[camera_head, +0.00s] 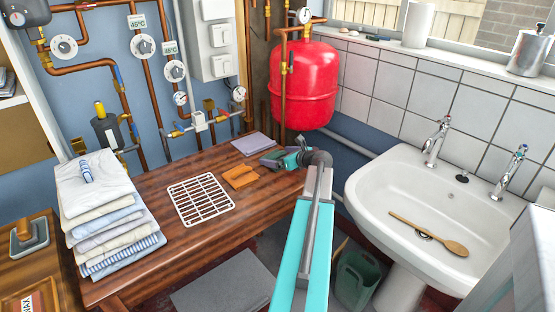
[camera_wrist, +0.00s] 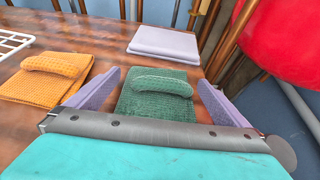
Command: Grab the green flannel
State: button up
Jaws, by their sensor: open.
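The green flannel (camera_wrist: 156,100) lies folded on the wooden table in the wrist view, with a rolled green ridge on top. My gripper (camera_wrist: 158,88) is open, its two purple-grey fingers standing to the left and right of the flannel, apart from it. The flannel's near edge is hidden behind the gripper body. In the head view my gripper (camera_head: 287,158) is over the table's right end, and a small part of the green flannel (camera_head: 270,161) shows beside it.
An orange cloth (camera_wrist: 48,77) lies left of the flannel and a folded lilac cloth (camera_wrist: 165,43) lies behind it. A white wire rack (camera_head: 201,198) and a stack of folded linen (camera_head: 105,215) are farther left. The red tank (camera_head: 302,85) stands behind the table.

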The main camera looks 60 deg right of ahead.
jog(key=shift+w+d+f, duration=0.2)
jog(key=shift+w+f, duration=0.05)
jog(key=shift+w, duration=0.4)
jog(key=shift+c, duration=0.4)
jog(key=c, duration=0.7)
